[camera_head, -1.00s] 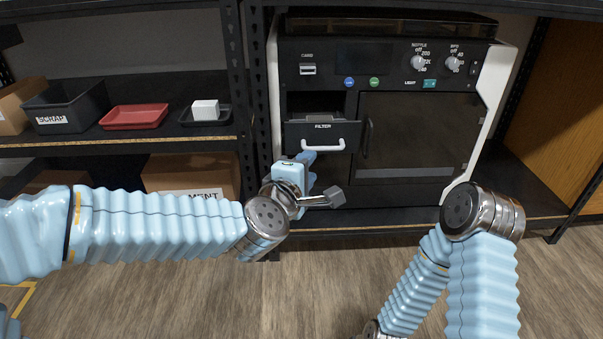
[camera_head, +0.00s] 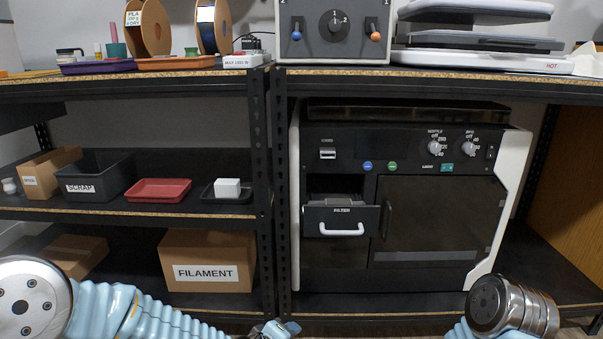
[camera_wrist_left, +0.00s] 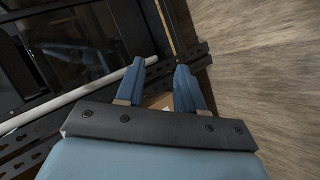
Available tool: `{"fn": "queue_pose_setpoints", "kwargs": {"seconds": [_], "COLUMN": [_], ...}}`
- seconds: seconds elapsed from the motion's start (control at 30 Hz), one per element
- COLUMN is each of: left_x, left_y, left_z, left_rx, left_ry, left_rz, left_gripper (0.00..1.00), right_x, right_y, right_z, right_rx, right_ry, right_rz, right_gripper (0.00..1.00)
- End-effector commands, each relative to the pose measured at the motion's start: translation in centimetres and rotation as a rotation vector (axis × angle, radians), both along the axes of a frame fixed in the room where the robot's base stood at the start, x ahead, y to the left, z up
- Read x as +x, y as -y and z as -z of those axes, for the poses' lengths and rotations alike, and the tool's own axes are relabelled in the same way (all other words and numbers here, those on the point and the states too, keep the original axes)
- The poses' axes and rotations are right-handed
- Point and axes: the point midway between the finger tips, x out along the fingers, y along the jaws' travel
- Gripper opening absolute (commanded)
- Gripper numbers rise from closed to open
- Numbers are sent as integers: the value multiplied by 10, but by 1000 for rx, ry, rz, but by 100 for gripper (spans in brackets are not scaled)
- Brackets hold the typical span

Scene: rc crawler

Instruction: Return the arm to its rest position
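My left arm (camera_head: 150,315) comes in low from the left in the head view, with only its upper side above the bottom edge. The wrist end sits at the bottom edge, below the black post between the shelves. In the left wrist view my left gripper (camera_wrist_left: 160,68) has its two blue fingers apart, with nothing seen held between them. My right arm (camera_head: 505,307) shows only as a metal joint and a bit of blue sleeve at lower right. My right gripper is out of view.
The machine (camera_head: 415,145) stands on the right shelf with its filter drawer (camera_head: 318,215) pulled out. A red tray (camera_head: 158,190), a scrap bin (camera_head: 95,180) and a filament box (camera_head: 207,262) are on the left shelves. The wrist view shows open wooden floor (camera_wrist_left: 265,60) at right.

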Motion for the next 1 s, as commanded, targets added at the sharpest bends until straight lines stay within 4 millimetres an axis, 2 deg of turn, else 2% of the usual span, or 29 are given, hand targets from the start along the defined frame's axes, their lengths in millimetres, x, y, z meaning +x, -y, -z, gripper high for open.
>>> {"fn": "queue_pose_setpoints", "kwargs": {"seconds": [0.03,0.1,0.2,0.3,0.4,0.5,0.53,0.8,0.9,1.0], "left_x": [-13,-34,-72,-112,-155,-197,-191,-191,-191,-192], "left_y": [-14,-31,-53,-70,-85,-98,-96,-92,-90,-89], "left_z": [44,95,153,196,230,251,225,145,120,106], "left_rx": [72,163,256,316,352,370,372,371,370,370], "left_ry": [-69,-147,-248,-337,-419,-488,-473,-471,-471,-471], "left_rz": [55,148,280,406,530,651,644,646,648,650], "left_gripper": [38,38,38,38,38,38,38,38,38,38], "right_x": [0,0,0,0,0,0,-1,-3,-4,-5], "right_y": [0,0,0,0,0,0,0,-4,-5,-6], "right_z": [0,0,0,0,0,-4,-26,-106,-130,-144], "right_rx": [0,0,0,0,0,0,0,2,4,4], "right_ry": [0,0,0,0,0,0,-2,-3,-4,-5], "right_rz": [0,0,0,0,0,0,-1,-10,-13,-16], "right_gripper": [43,43,43,43,43,43,43,43,43,43]}}
